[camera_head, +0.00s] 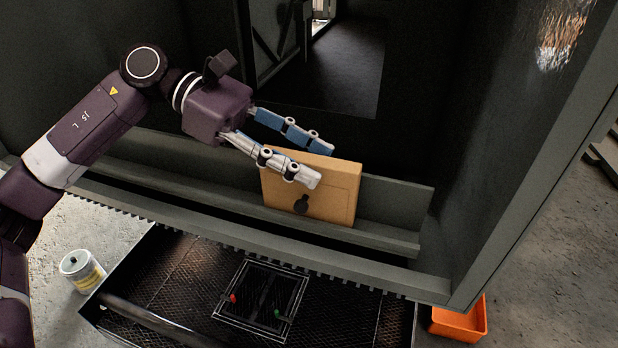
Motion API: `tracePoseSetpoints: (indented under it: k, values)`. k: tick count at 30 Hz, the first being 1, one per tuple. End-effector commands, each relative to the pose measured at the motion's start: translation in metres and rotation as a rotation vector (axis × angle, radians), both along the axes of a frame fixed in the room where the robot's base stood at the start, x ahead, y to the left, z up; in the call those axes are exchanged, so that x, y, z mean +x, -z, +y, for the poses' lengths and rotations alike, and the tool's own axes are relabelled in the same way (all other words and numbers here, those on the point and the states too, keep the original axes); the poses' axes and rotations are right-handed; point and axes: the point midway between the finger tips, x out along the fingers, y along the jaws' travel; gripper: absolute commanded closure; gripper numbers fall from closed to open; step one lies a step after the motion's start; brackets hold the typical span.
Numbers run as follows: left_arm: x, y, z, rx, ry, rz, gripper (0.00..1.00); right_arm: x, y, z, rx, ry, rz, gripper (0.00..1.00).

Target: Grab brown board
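The brown board (335,196) stands upright on a grey ledge inside the dark enclosure. It is a flat tan panel with a dark round knob-like fitting low on its front. My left gripper (316,163) reaches in from the left at the board's upper left. Its fingers are spread apart. The silver finger overlaps the upper front of the board, and the blue finger shows above and behind its top edge. I cannot tell whether either finger touches it. My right gripper is not in view.
The grey ledge (395,218) and the enclosure's front edge (390,281) run below the board. A black mesh tray (185,290) holds a framed panel with red and green parts. A can (82,271) stands left, and an orange bin (461,322) lower right.

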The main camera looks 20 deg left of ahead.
Motion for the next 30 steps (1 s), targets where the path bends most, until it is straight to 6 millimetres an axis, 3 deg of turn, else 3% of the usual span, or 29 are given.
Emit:
tracePoseSetpoints:
  k: [8, 19, 30]
  values:
    - [-0.0002, 0.0024, -0.0038, 0.000, 0.000, 0.000, 0.61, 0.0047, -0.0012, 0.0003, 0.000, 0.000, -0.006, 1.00]
    - [-0.0001, 0.0021, -0.0035, 0.000, -0.001, 0.000, 1.00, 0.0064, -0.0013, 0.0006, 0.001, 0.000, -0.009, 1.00]
    - [0.0000, 0.0013, -0.0035, -0.001, -0.001, -0.002, 1.00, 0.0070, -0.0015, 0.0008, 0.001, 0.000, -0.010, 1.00]
